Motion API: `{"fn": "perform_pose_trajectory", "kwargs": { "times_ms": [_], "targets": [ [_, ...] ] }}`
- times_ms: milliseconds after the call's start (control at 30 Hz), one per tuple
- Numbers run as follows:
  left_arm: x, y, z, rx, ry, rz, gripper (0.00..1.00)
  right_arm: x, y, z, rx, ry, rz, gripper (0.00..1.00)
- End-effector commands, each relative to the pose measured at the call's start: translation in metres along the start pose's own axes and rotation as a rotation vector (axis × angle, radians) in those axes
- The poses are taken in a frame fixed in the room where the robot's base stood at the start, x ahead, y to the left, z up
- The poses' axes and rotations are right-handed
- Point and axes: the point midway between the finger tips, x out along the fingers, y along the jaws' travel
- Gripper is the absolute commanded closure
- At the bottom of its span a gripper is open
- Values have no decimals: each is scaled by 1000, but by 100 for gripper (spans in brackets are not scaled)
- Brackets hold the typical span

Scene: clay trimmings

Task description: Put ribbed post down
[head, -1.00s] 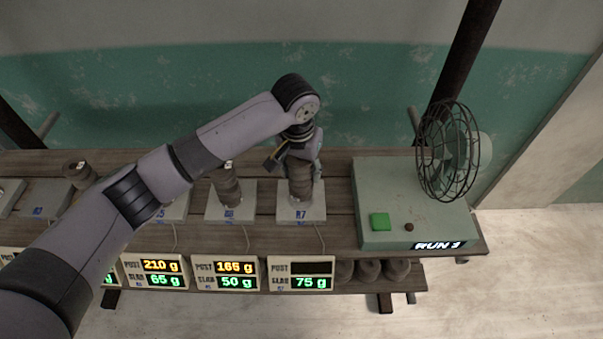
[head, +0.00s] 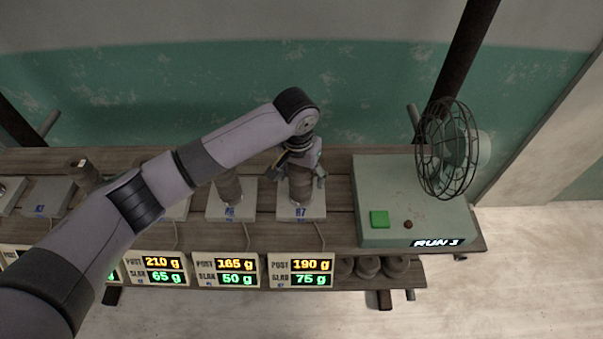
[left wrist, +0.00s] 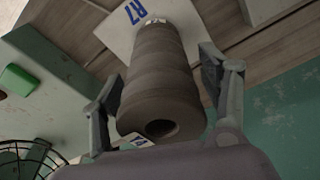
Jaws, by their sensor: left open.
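The ribbed post (head: 301,186) is a brown-grey ringed clay column with a hole in its top. My left gripper (head: 297,176) is open, with one finger on each side of the post. The wrist view shows its fingers (left wrist: 160,92) spread, with gaps beside the post. My right gripper is not in view.
A green box (head: 400,190) with a green button (head: 379,219), a RUN 1 display and a wire fan (head: 447,150) stands close at the right. Another post (head: 228,187) stands on the neighbouring slab (head: 231,213) at left. Clay rolls (head: 368,267) lie below.

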Motion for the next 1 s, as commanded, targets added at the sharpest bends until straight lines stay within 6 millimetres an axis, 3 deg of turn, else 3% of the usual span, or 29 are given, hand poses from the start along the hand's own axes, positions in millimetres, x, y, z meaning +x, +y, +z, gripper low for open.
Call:
{"fn": "perform_pose_trajectory", "kwargs": {
  "times_ms": [333, 800, 1000],
  "targets": [
    [-10, 0, -1, 1, 3, 1, 31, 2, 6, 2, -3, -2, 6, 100],
    [-102, 1, -2, 1, 4, 1, 31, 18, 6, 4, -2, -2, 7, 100],
    [-120, 0, -1, 1, 0, 0, 31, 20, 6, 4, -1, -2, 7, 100]
  ]
}}
